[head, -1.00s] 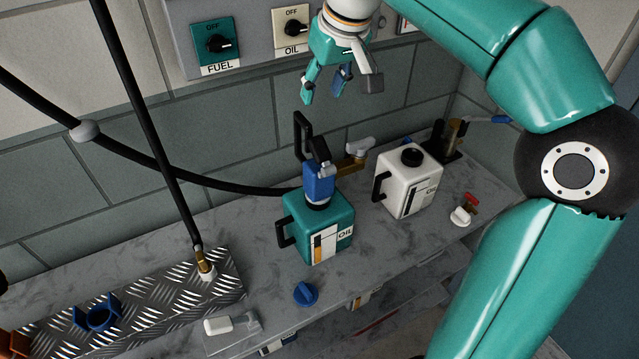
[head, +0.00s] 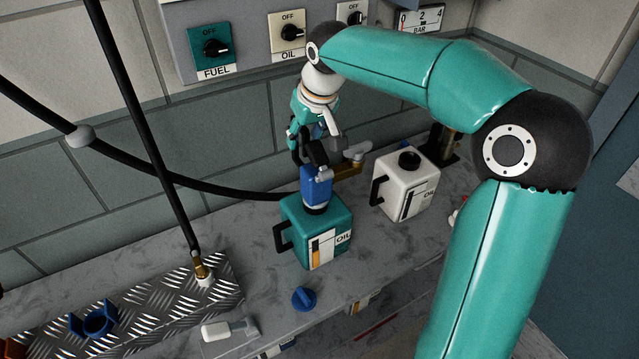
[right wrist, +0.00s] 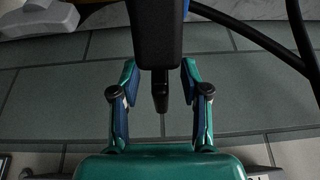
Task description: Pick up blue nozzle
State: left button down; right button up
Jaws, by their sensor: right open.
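The blue nozzle (head: 317,186) stands upright in the top of the teal oil can (head: 318,236), with its black grip upward. My right gripper (head: 317,142) is open, at the nozzle's black upper part. In the right wrist view the black grip (right wrist: 156,40) comes down from the top edge between the two spread fingers of the right gripper (right wrist: 160,72), with a gap visible on each side. In the head view the gripper and the nozzle's top overlap, so contact cannot be told. My left gripper is not in view.
A blue knob (head: 304,299) lies in front. A black hose (head: 150,160) crosses at left above a metal tread plate (head: 150,300). Switches (head: 288,35) sit on the wall behind.

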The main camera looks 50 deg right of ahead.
jog(key=shift+f, duration=0.1)
jog(key=shift+c, duration=0.2)
grip_shut()
jog(key=shift+r, duration=0.2)
